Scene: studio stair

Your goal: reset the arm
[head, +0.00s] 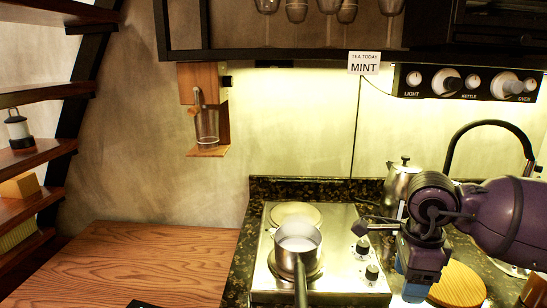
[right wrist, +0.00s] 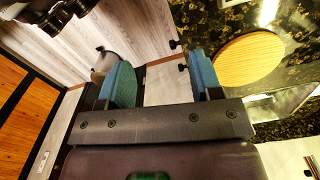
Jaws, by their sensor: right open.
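My right arm, purple and dark, comes in from the right in the head view. Its gripper (head: 415,288) points downward at the right side of the steel stove, in front of the counter. In the right wrist view the two blue-green fingers of the gripper (right wrist: 162,80) stand apart with nothing between them. Part of the gripper is hidden behind its own wrist in the head view. My left gripper does not show in either view.
A saucepan (head: 299,240) sits on the stove (head: 345,290), its handle pointing toward me. A kettle (head: 400,182) stands behind my right arm. A round wooden board (head: 458,287) lies right of the gripper; it also shows in the wrist view (right wrist: 248,60). The wooden top (head: 130,265) at left is mostly clear.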

